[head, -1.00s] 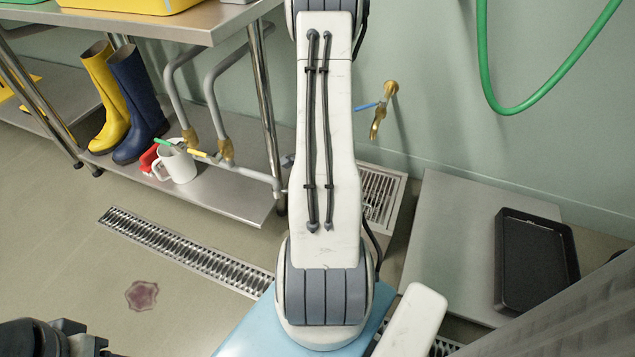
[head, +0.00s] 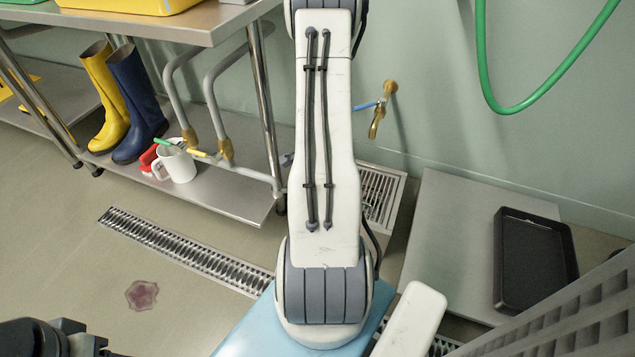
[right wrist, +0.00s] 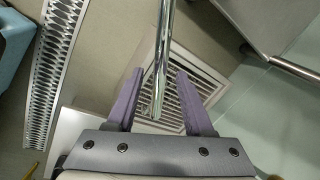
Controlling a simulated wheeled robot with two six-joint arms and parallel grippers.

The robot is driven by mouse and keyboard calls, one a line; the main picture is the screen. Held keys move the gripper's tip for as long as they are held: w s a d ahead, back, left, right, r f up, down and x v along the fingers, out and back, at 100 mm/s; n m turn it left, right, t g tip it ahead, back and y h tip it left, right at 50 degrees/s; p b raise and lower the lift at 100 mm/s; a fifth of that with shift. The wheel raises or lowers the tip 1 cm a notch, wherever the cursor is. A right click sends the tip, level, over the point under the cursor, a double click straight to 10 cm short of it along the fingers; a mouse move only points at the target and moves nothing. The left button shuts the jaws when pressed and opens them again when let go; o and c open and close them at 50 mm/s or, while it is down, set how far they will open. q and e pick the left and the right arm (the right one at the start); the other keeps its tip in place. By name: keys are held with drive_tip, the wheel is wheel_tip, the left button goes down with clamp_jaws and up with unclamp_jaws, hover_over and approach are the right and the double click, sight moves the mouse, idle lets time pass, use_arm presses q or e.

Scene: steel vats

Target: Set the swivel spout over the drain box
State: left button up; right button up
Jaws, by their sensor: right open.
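In the right wrist view a shiny chrome pipe, which looks like the swivel spout (right wrist: 162,50), comes down from the top edge. Its lower end lies between the purple fingers of my right gripper (right wrist: 158,75). The fingers are open, with a gap visible on each side of the pipe. Behind it on the floor is a square grated drain, which looks like the drain box (right wrist: 205,82). The drain box also shows in the head view (head: 378,192), partly hidden by my white arm. I cannot tell the spout's height above it. My left gripper's fingers are not seen.
A steel table (head: 195,20) with boots (head: 135,95) and a white mug (head: 178,164) on its lower shelf stands at left. A brass tap (head: 377,120) and green hose (head: 520,108) are at the wall. A black tray (head: 535,260) lies at right.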

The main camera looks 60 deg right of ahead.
wheel_tip(320, 180, up, 10)
drive_tip(key=s+a+p, duration=0.1)
drive_tip(key=p, duration=0.6)
drive_tip(key=shift+a, duration=0.25)
drive_tip(key=shift+s+f, duration=0.1)
